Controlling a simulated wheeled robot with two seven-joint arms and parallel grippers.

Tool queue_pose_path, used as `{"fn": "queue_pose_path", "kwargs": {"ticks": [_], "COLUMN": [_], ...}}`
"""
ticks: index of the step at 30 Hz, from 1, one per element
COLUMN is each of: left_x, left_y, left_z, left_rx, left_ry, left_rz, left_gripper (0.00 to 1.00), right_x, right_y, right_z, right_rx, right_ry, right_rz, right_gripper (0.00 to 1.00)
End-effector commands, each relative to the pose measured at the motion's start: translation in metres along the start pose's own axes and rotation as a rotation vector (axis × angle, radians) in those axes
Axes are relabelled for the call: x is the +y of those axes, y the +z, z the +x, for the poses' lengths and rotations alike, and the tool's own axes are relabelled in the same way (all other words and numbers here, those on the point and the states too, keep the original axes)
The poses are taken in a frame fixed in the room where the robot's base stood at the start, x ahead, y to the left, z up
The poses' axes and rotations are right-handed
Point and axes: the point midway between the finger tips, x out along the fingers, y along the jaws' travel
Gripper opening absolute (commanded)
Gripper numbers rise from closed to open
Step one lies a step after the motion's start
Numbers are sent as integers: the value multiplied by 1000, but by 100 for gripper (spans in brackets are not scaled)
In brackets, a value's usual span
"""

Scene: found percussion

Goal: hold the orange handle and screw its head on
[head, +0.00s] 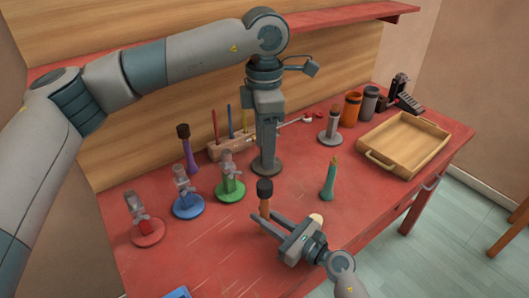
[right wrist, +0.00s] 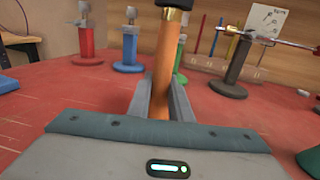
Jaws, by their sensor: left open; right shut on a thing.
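The orange handle (head: 264,208) stands roughly upright in my right gripper (head: 268,226), which is shut on it. In the right wrist view the orange handle (right wrist: 165,65) runs up between the fingers to a gold collar (right wrist: 176,4). A dark head (head: 264,187) sits at the handle's top; I cannot tell how tightly it is fitted. My left gripper (head: 267,135) is open and points down, higher and farther back than the orange handle. It is apart from the head. Its fingers are hard to separate from the dark post behind them.
Red (head: 147,232), blue (head: 188,207) and green (head: 230,191) stands are at left. A purple handle (head: 189,160), a wooden rack (head: 215,152) and a dark round base (head: 267,170) are behind. A teal handle (head: 328,185) and wooden tray (head: 370,158) are at right. A pale head (head: 316,219) is beside my right gripper.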

Motion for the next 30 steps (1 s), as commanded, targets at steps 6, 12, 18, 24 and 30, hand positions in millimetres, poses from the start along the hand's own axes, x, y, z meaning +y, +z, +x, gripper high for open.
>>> {"fn": "queue_pose_path", "kwargs": {"ticks": [6,12,18,24,30], "left_x": [0,0,0,0,0], "left_y": [0,0,0,0,0], "left_z": [0,0,0,2,7], "left_rx": [0,0,0,0,0], "left_ry": [0,0,0,0,0], "left_rz": [0,0,0,0,0], "left_gripper": [52,52,52,52,52], "right_x": [0,0,0,0,0], "right_y": [0,0,0,-1,-2], "right_z": [0,0,0,-6,-26], "right_rx": [0,0,0,1,1], "right_ry": [0,0,0,-1,0], "right_rz": [0,0,0,0,-1], "right_gripper": [0,40,40,40,40]}}
